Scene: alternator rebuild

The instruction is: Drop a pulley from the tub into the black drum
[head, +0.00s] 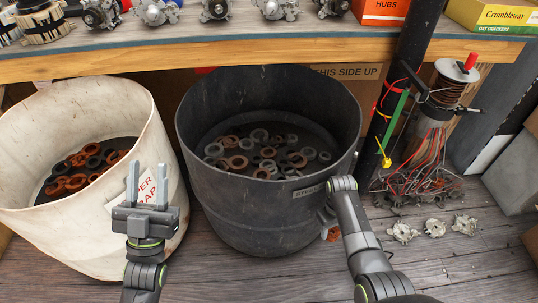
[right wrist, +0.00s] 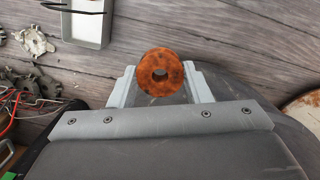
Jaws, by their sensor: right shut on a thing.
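My right gripper (right wrist: 161,82) is shut on a rusty orange pulley (right wrist: 161,62), a thick ring with a centre hole. In the head view this pulley (head: 333,234) shows only partly, low beside the right outer wall of the black drum (head: 240,205); my right arm hides most of that gripper. The drum stands upright and open, with several grey and rusty rings on its floor. The white tub (head: 95,232) at left holds several rusty and dark pulleys (head: 77,184). My left gripper (head: 147,185) is open and empty, pointing up in front of the tub's right side.
A workbench (head: 240,52) with alternator parts runs behind the drum and tub. A black post (head: 400,75) and a wire-covered stand (head: 440,110) are right of the drum. Several metal pieces (head: 435,228) lie on the plank floor. Floor at the lower right is clear.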

